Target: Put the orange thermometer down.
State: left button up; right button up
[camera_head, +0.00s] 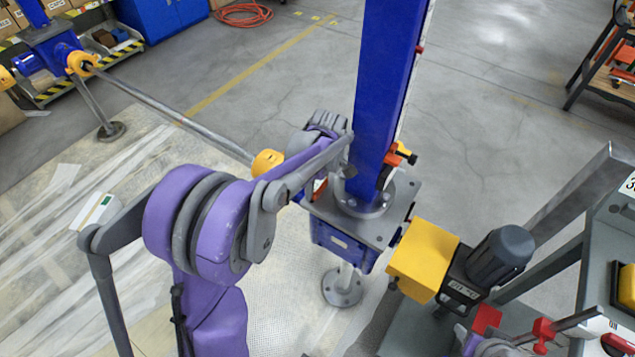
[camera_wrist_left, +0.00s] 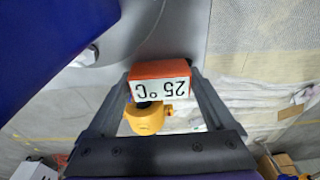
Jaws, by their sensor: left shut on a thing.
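The orange thermometer (camera_wrist_left: 160,71) is a small block with a white face reading "25 °C", upside down in the left wrist view. My left gripper (camera_wrist_left: 160,88) is shut on it, one dark finger on each side. In the head view my left gripper (camera_head: 346,171) is beside the blue column (camera_head: 385,95), over the grey plate of the screw jack (camera_head: 375,222). There my arm largely hides the thermometer, and I cannot tell whether it touches the plate.
A yellow block (camera_head: 422,262) with a dark motor (camera_head: 500,258) adjoins the jack's right side. A long shaft (camera_head: 180,115) runs from a yellow coupling (camera_head: 267,162) to another jack at upper left. An orange-and-black part (camera_head: 402,153) is on the column. Open floor lies behind.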

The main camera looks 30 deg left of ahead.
pick_arm(q)
jog(key=shift+f, duration=0.2)
jog(key=o, duration=1.4)
jog(key=shift+o, duration=0.2)
jog(key=shift+r, duration=0.1)
